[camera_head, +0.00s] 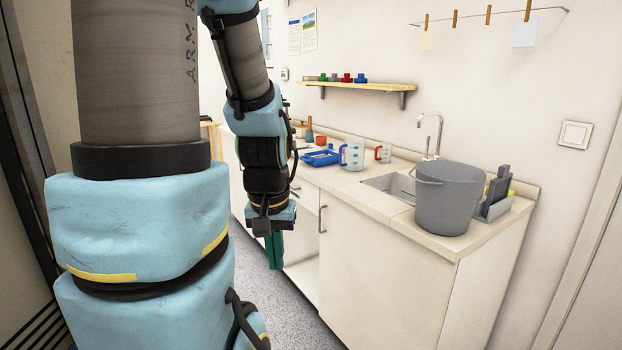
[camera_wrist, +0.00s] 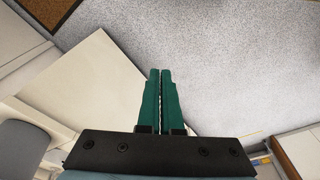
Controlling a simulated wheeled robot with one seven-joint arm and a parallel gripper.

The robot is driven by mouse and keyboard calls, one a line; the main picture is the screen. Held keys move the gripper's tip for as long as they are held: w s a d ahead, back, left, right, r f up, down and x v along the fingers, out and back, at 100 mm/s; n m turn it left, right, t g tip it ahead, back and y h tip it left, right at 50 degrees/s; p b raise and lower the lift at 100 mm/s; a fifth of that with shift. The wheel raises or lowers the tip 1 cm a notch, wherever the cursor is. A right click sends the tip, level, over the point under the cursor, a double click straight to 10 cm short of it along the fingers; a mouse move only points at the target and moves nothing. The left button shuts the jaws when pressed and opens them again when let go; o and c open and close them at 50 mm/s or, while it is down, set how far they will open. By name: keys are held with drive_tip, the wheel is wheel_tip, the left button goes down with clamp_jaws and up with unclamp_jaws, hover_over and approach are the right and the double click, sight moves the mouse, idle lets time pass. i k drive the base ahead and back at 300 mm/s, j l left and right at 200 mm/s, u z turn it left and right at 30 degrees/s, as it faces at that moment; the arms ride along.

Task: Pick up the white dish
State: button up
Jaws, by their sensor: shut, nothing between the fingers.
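I cannot make out a white dish in either view; part of the counter is hidden behind my arm. My gripper (camera_head: 274,250) hangs low in front of the cabinets, with its green fingers pointing down. In the wrist view the two fingers (camera_wrist: 160,75) lie close together with nothing between them, over the speckled grey floor (camera_wrist: 220,60).
A wall shelf (camera_head: 365,86) holds small coloured items. The floor beneath my gripper is clear.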

sight(306, 148)
drive_tip(key=i+j, duration=0.2)
drive_tip(key=i, duration=0.35)
drive_tip(key=i+j, duration=0.15)
drive_tip(key=i, duration=0.35)
